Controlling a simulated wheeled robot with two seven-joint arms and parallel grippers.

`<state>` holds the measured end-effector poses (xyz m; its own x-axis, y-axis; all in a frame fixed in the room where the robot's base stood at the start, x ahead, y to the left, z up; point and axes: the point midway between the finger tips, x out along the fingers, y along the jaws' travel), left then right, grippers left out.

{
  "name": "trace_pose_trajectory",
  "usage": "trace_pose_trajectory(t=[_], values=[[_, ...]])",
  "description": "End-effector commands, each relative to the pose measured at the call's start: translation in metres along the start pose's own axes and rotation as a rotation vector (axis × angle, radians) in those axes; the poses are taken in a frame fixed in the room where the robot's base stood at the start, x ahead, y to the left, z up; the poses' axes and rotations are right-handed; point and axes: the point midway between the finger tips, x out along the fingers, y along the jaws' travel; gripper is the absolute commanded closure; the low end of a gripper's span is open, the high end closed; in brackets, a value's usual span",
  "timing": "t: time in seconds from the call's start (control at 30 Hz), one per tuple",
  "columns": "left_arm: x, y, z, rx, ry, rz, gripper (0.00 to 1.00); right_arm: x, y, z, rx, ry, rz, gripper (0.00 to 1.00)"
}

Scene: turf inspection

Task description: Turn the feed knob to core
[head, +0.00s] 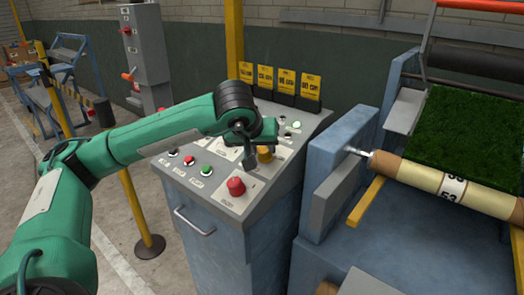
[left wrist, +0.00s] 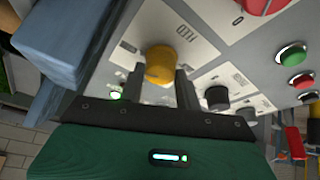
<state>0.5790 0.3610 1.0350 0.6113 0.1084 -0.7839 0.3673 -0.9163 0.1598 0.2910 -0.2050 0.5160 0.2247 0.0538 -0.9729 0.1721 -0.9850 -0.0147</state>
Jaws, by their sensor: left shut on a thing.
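A yellow knob (head: 265,155) stands on the sloped top of the blue control console (head: 235,235). In the left wrist view the yellow knob (left wrist: 160,64) lies between the two dark fingers of my left gripper (left wrist: 159,86). My left gripper (head: 260,154) is shut on this knob, reaching down from above. I cannot tell which mark the knob points at. A black knob (left wrist: 217,97) sits beside it, outside the fingers. My right gripper is in neither view.
A red mushroom button (head: 236,186) stands in front of the yellow knob. Several red and green buttons are on the panel's left. Yellow-and-black cards (head: 288,82) stand along the panel's back. A turf roll (head: 465,135) on a blue machine is at right.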

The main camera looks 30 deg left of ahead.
Motion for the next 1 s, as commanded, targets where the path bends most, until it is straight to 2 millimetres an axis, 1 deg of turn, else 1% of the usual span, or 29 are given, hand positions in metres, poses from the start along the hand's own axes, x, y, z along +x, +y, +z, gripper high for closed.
trace_pose_trajectory(t=[0.3, 0.73, 0.77, 0.8, 0.83, 0.87, 1.0], values=[[0.0001, -0.0008, 0.0001, 0.075, -0.001, 0.026, 0.89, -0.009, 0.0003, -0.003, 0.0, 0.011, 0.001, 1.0], [0.0, -0.0007, 0.0001, 0.081, -0.002, 0.029, 0.89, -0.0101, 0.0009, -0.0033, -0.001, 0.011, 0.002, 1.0], [0.0, -0.0007, 0.0001, 0.081, -0.002, 0.028, 0.62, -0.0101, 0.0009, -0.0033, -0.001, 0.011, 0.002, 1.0], [0.0, -0.0007, 0.0001, 0.081, -0.001, 0.028, 0.55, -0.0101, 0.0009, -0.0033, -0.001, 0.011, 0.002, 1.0], [0.0001, -0.0007, 0.0001, 0.081, -0.001, 0.028, 0.49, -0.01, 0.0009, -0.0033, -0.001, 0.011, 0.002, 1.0], [0.0001, -0.0007, 0.0001, 0.081, -0.001, 0.028, 0.45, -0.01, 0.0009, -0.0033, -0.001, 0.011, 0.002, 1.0], [0.0001, -0.0007, 0.0001, 0.081, -0.001, 0.029, 0.45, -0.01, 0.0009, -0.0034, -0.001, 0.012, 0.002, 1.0]])
